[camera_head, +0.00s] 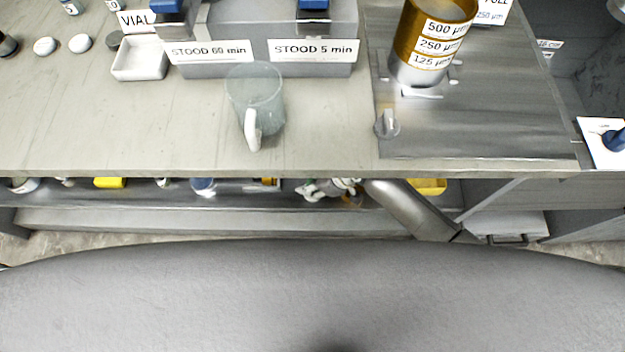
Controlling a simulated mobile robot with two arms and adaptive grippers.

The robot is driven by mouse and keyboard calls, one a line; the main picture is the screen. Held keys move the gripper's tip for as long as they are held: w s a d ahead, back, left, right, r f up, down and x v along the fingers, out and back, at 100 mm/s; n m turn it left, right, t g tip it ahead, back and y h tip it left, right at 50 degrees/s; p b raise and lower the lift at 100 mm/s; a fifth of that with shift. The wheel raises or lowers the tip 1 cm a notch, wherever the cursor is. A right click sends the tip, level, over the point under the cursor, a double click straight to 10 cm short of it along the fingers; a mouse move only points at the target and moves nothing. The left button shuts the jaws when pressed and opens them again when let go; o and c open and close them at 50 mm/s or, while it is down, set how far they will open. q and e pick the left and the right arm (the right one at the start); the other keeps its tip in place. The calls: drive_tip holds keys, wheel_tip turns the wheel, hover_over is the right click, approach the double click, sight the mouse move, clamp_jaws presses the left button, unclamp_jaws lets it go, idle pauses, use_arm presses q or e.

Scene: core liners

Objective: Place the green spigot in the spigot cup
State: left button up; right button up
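I cannot make out a green spigot in this view. No cup is labelled as the spigot cup, so I cannot tell which one it is. A clear glass mug (258,85) with a white handle (253,130) toward me stands on the pale bench, in front of the STOOD labels. A small clear cup-like piece (388,127) is at the left front of the metal plate. Neither of my grippers is in view.
A brown and steel sieve stack (430,45) stands on the metal plate (480,130). A white tray (140,58) lies by the VIAL label. The bench's left front (90,120) is clear. A shelf below holds several small objects, including a yellow one (109,183).

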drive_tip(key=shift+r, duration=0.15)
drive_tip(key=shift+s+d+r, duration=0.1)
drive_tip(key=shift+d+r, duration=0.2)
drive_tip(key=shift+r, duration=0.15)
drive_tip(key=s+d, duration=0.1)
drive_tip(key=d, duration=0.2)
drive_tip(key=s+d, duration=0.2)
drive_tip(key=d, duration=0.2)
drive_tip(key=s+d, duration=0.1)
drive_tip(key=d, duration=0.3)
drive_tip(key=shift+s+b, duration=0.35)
drive_tip(key=shift+b, duration=0.05)
